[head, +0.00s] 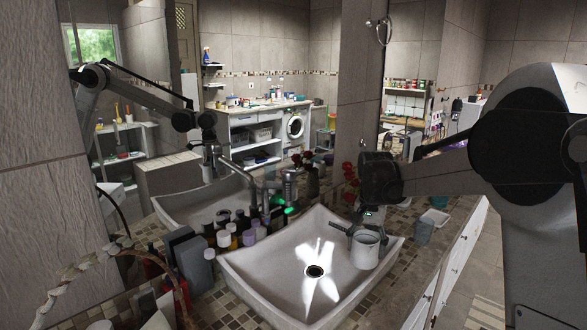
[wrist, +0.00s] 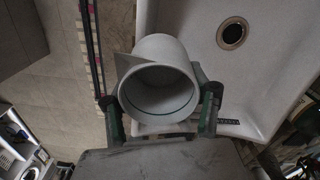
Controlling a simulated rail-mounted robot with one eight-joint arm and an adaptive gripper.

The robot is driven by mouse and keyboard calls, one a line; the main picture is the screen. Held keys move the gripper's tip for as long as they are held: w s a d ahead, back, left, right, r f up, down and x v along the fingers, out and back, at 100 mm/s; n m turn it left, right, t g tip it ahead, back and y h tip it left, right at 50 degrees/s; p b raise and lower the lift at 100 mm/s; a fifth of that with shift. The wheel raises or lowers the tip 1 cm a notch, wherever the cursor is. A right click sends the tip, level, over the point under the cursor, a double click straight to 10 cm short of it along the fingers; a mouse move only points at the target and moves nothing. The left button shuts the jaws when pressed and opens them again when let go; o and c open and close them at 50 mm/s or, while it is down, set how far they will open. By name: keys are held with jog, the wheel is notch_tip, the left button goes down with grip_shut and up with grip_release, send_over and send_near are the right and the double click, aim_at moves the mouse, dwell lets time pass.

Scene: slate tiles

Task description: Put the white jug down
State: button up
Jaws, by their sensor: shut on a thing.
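The white jug (head: 366,252) looks upright in the head view, at the right side of the white sink basin (head: 275,272). My gripper (head: 360,228) is shut on the jug from above. In the wrist view, the jug's round open mouth (wrist: 157,62) faces the camera, with a finger on each side of it. The fingers of my gripper (wrist: 160,112) touch or nearly touch its wall. The jug overlaps the basin's rim in both views. I cannot tell whether its base touches anything.
The basin's drain (head: 315,271) lies left of the jug. Several bottles (head: 228,238) crowd the counter behind the basin, near the faucet (head: 289,188). A mirror fills the back.

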aim_at(364, 255)
jog(key=shift+n, duration=0.9)
jog(key=s, duration=0.4)
jog(key=shift+s+f, duration=0.15)
jog(key=shift+s, duration=0.2)
